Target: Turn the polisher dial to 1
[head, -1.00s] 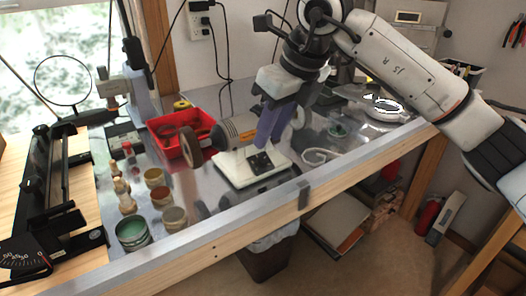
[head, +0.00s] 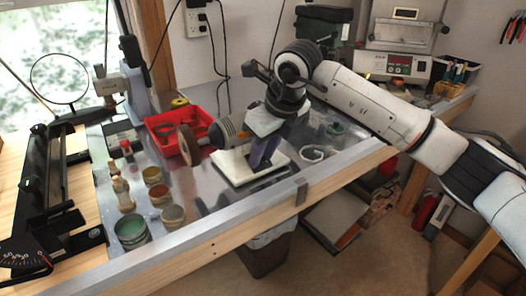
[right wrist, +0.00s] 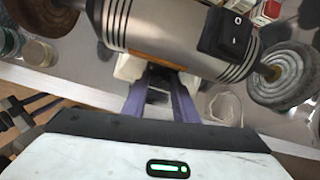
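The polisher (head: 232,130) has a grey motor body, a wheel at each end and a white base (head: 231,172); it stands on the metal-topped bench. In the right wrist view its motor body (right wrist: 170,38) fills the top, with a black rocker switch (right wrist: 226,32). My right gripper (head: 262,160) points down at the front of the base. In the right wrist view the purple fingers (right wrist: 160,88) are apart, close to the base below the motor. A small pale and dark part shows between them; I cannot tell whether it is the dial or whether they touch it. My left gripper is out of view.
A red tray (head: 178,128) stands behind the polisher. Several small jars, including a green-filled one (head: 131,230), stand to its left. A pale ring-shaped item (head: 312,153) lies to its right. The bench's front edge (head: 205,225) is close by.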

